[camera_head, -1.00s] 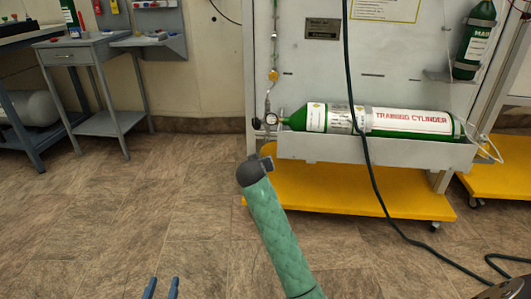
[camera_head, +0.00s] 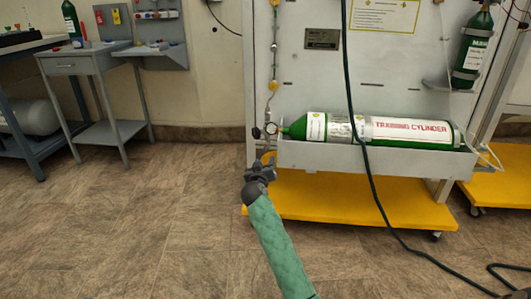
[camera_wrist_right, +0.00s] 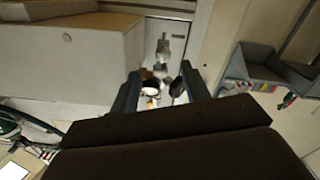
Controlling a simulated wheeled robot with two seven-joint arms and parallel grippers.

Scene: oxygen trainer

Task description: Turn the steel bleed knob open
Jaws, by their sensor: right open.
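The green cylinder (camera_head: 400,130), with a white training label, lies in a grey tray (camera_head: 400,158) on the panel. A round gauge (camera_head: 271,128) and small metal fittings sit at its left valve end. I cannot clearly pick out the steel bleed knob among them. My right gripper (camera_head: 268,158) is just below these fittings, small and partly hidden by its wrist. In the right wrist view, its two fingers (camera_wrist_right: 161,85) are apart, with small blurred dark and pale parts (camera_wrist_right: 152,88) between or beyond them. Contact cannot be told. My left gripper is out of view.
A black hose (camera_head: 362,130) hangs down in front of the cylinder and runs across the floor. The yellow base (camera_head: 350,205) sticks out below the tray. A grey side table (camera_head: 90,60) stands at the left. The floor between is clear.

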